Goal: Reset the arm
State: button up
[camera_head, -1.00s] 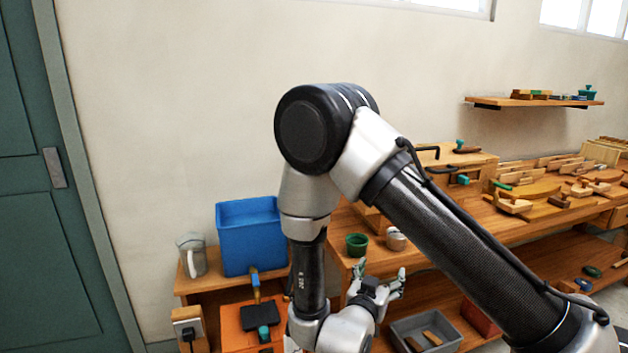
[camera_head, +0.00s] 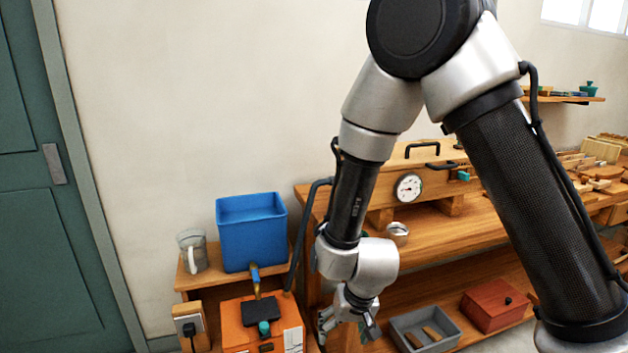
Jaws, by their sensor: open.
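My gripper (camera_head: 347,326) hangs at the lower middle of the head view, below my bent arm. Its fingers are apart and point downward, and I see nothing between them. It is just right of an orange box (camera_head: 236,335) with a black top piece and left of a grey tray (camera_head: 447,343). I cannot tell its exact height over the shelf.
A blue bin (camera_head: 251,235) and a clear jug (camera_head: 193,252) stand on a low wooden stand at left. A wooden case with a dial (camera_head: 409,187) sits on the workbench (camera_head: 470,230). A red box (camera_head: 494,306) stands on the lower shelf. The wall at left is bare.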

jog(key=s+d+r, duration=0.4)
jog(key=d+r, duration=0.6)
jog(key=s+d+r+t+h, duration=0.1)
jog(key=s+d+r, duration=0.3)
jog(key=d+r, duration=0.5)
jog(key=s+d+r+m+t, duration=0.1)
jog(key=s+d+r, duration=0.3)
jog(key=d+r, duration=0.6)
notch_tip(320, 180, up, 3)
jog(key=shift+d+h, duration=0.35)
jog(key=shift+h, duration=0.05)
